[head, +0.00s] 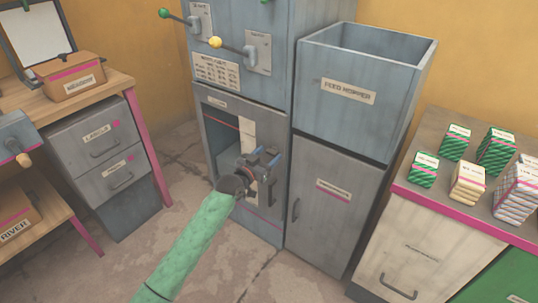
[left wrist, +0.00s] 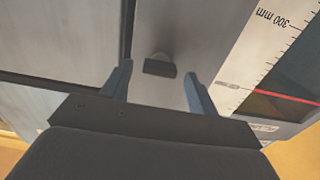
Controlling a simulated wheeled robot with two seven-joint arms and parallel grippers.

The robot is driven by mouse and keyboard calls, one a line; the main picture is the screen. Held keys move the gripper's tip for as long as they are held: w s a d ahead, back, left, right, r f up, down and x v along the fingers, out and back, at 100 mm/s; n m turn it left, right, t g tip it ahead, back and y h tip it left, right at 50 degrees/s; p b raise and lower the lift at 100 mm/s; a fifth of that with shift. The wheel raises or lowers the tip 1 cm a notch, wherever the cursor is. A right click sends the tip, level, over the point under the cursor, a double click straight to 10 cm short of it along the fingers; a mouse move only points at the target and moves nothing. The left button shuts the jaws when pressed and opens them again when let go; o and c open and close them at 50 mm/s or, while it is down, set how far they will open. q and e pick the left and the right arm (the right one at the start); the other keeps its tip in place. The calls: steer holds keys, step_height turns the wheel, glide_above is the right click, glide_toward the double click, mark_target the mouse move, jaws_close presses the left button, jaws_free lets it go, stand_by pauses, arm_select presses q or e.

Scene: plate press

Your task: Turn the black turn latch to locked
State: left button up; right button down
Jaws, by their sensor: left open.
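The black turn latch (left wrist: 160,69) shows in the left wrist view as a small dark block on a grey round base, mounted on a pale metal panel. My left gripper (left wrist: 158,74) is open, with one blue-grey finger on each side of the latch and a gap to it on both sides. I cannot tell how deep the fingertips reach around it. In the head view my left gripper (head: 272,157) is at the front of the grey press cabinet, and it hides the latch there. My right gripper is not in view.
The press has a window opening (head: 222,138) with a red line and a pale scale strip (left wrist: 262,45). Two levers with green and yellow knobs (head: 215,42) are above. The feed hopper (head: 347,92) stands right of it. Bare floor lies left of the press.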

arm_select(q)
steer(key=shift+w+d, duration=0.3)
steer(key=shift+w, duration=0.15)
steer(key=c, duration=1)
